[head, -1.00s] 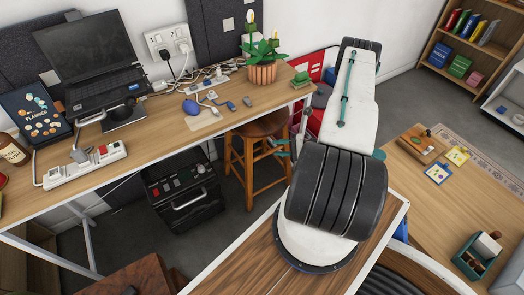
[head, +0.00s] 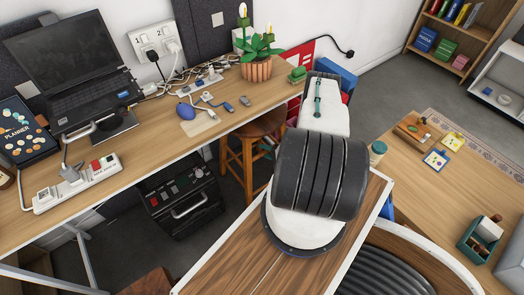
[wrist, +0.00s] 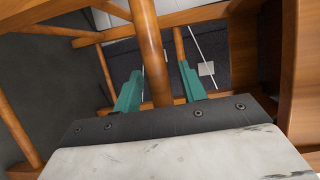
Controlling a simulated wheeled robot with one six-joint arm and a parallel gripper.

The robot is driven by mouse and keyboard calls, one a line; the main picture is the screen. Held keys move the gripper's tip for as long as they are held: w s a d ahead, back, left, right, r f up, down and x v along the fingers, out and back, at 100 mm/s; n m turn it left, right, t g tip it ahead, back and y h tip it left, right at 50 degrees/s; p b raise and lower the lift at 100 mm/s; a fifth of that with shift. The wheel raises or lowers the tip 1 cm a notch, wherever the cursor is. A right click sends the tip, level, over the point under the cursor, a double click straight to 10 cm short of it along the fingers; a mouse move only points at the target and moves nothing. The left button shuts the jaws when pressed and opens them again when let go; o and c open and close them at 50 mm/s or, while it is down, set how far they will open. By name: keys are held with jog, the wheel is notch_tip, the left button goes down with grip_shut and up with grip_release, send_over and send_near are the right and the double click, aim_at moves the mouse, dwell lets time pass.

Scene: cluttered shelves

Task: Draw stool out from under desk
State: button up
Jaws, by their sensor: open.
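The wooden stool (head: 236,165) stands partly under the desk (head: 160,130), its round seat beside the desk's right end. Its orange-brown legs and rungs fill much of the wrist view, with one leg (wrist: 149,50) running between the fingers of my gripper (wrist: 160,75). The two teal fingers are apart, one on each side of that leg, and I see gaps beside it.
A black box with a handle (head: 182,198) stands on the floor left of the stool. The desktop holds a laptop (head: 75,75), power strips, cables and a potted plant (head: 257,65). A second wooden table (head: 465,195) stands at right. Grey floor shows between the desk and my arm.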

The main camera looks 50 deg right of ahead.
jog(key=shift+w+a+f, duration=0.1)
jog(key=shift+w, duration=0.5)
